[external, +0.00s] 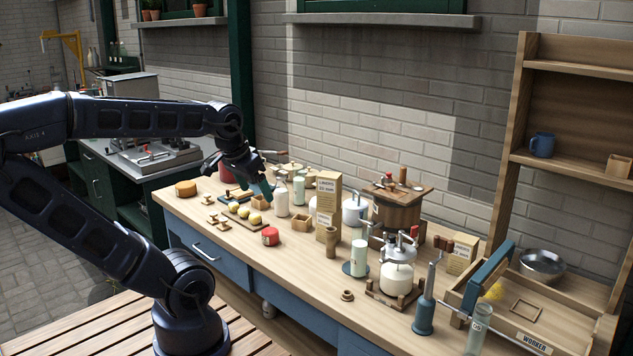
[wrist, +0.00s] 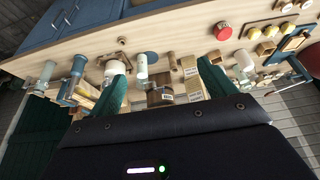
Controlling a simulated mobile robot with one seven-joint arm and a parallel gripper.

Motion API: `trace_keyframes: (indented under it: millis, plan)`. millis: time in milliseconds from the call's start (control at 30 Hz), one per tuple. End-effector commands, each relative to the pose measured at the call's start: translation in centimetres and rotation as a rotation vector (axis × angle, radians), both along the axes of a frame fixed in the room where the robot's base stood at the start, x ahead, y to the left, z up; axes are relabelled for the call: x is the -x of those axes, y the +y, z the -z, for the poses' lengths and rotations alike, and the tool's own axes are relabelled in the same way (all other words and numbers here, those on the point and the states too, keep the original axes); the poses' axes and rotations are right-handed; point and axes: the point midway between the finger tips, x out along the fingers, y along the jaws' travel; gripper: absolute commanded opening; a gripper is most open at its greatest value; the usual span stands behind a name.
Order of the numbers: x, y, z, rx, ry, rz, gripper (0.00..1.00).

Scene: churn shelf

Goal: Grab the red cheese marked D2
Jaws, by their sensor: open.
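The red cheese (external: 270,237) is a small red round piece near the front edge of the workbench, right of a board with yellow balls. A pale mark shows on its side, too small to read. In the wrist view the red cheese (wrist: 222,31) lies at the upper right, beyond and apart from the fingers. My gripper (external: 262,189) is above the bench, behind and left of the cheese in the external view. In the wrist view my gripper (wrist: 163,74) is open, its two green fingers wide apart, with nothing held between them.
A wooden board (external: 232,217) with yellow balls lies left of the cheese. A small wooden box (external: 301,220), a white bottle (external: 282,199) and a tall carton (external: 328,205) stand behind it. Bare bench top lies in front and to the right of the cheese.

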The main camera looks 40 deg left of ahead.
Motion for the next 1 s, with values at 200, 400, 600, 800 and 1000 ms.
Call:
trace_keyframes:
  millis: [200, 400, 600, 800, 1000]
  plan:
    - [-0.1, 0.1, 0.0, 0.003, 0.002, -0.006, 0.83]
    - [-2.4, 1.0, 0.3, 0.043, 0.032, -0.115, 0.83]
    - [-6.4, 2.9, 1.4, 0.116, 0.085, -0.328, 0.83]
    - [-10.4, 5.5, 3.0, 0.181, 0.133, -0.55, 0.83]
    - [-14.0, 8.4, 5.4, 0.236, 0.177, -0.775, 0.83]
